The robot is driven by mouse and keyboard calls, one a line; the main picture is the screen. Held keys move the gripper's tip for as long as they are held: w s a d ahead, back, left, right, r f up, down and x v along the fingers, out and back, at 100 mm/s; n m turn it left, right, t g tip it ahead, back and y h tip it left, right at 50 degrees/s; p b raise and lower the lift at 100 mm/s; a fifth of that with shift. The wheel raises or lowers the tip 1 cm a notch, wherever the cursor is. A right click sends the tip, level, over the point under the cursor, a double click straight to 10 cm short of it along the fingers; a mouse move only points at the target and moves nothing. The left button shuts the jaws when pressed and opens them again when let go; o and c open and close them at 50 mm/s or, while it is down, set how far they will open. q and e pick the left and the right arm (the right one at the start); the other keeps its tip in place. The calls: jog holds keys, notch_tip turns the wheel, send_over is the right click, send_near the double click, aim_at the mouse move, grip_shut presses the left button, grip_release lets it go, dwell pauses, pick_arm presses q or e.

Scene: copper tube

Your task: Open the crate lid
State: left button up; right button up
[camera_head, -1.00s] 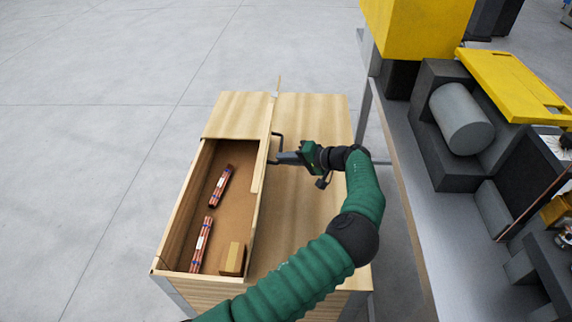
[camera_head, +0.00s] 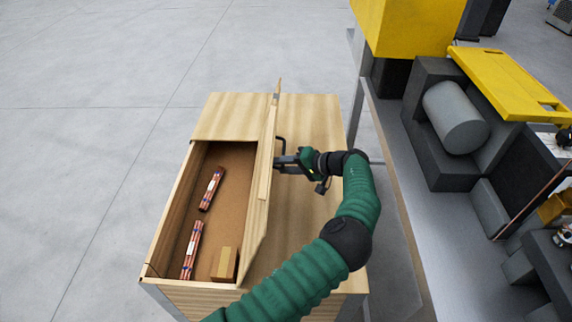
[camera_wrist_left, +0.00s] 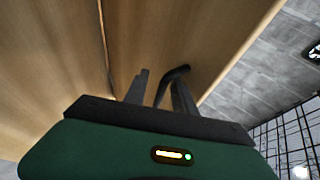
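The wooden crate (camera_head: 163,228) stands open on its left side. Its lid (camera_head: 262,195) is swung up, close to upright along the crate's middle. A black bar handle (camera_head: 281,145) is on the lid's right side. My left gripper (camera_head: 287,162) is at this handle, to the right of the lid. In the left wrist view the dark handle (camera_wrist_left: 181,69) passes between the two fingers (camera_wrist_left: 160,90); wood shows between it and one finger, and I cannot tell whether they grip it. My right gripper is not in view.
Two bundles of copper tubes (camera_head: 211,188) (camera_head: 192,250) and a small wooden block (camera_head: 225,264) lie inside the crate. A grey bench with machines (camera_head: 455,118) and yellow parts (camera_head: 410,28) stands close on the right. The floor at left is clear.

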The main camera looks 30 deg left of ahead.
pick_arm(q)
jog(key=shift+w+r, duration=0.1)
jog(key=shift+r, duration=0.1)
jog(key=b+v, duration=0.2)
jog(key=v, duration=1.5)
